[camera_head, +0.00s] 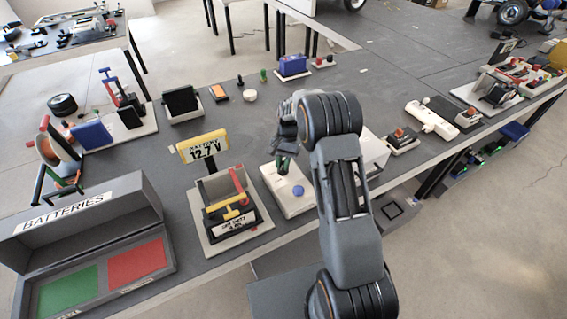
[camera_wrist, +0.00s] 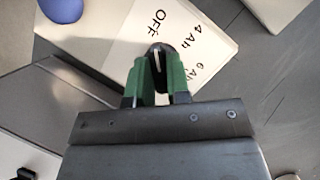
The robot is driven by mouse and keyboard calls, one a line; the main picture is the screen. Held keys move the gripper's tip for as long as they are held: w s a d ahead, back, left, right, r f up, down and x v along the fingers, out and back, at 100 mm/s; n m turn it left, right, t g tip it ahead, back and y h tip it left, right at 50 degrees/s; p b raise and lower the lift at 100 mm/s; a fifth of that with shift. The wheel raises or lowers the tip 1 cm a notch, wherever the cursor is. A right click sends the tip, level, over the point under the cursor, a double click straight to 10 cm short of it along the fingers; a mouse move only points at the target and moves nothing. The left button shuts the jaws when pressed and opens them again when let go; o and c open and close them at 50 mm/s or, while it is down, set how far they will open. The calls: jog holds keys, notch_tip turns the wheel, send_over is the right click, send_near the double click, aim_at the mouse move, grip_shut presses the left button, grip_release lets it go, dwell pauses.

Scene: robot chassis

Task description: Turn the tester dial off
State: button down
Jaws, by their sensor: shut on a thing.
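The tester is a pale flat box (camera_head: 289,205) with a blue round button (camera_head: 298,191); the button also shows at the top left of the wrist view (camera_wrist: 61,7). Its panel (camera_wrist: 120,45) carries the words OFF, 4 Ah and 6 Ah. The black dial (camera_wrist: 158,50) has a white line that runs nearly upright in the wrist view, roughly toward OFF. My gripper (camera_wrist: 158,68) is shut on the dial, one green finger on each side. In the head view my gripper (camera_head: 283,164) is over the box's far end, and the dial cannot be made out.
A yellow display reading 12.7 V (camera_head: 203,147) stands on a battery stand (camera_head: 204,243) to the left. A batteries box (camera_head: 75,228) with green and red floors lies further left. A white power strip (camera_head: 432,120) and a small red-knobbed unit (camera_head: 402,137) are to the right.

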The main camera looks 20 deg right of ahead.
dwell(0.5)
jog(key=c, duration=1.1)
grip_release()
jog(key=v, duration=1.4)
jog(key=shift+a+b, duration=0.1)
jog(key=shift+b, duration=0.3)
notch_tip(320, 180, down, 4)
jog(key=s+n, duration=0.2)
jog(key=shift+s+a+r+n+t+h, duration=0.65)
jog(key=shift+s+r+t, duration=0.8)
jog(key=shift+s, duration=2.65)
jog(key=shift+s+a+r+n+t+h, duration=0.3)
jog(key=shift+s+r+n+t, duration=1.1)
jog(key=shift+s, duration=2.65)
jog(key=shift+s+a+r+n+t+h, duration=0.45)
jog(key=shift+s+r+t, duration=1)
jog(key=shift+s, duration=2.65)
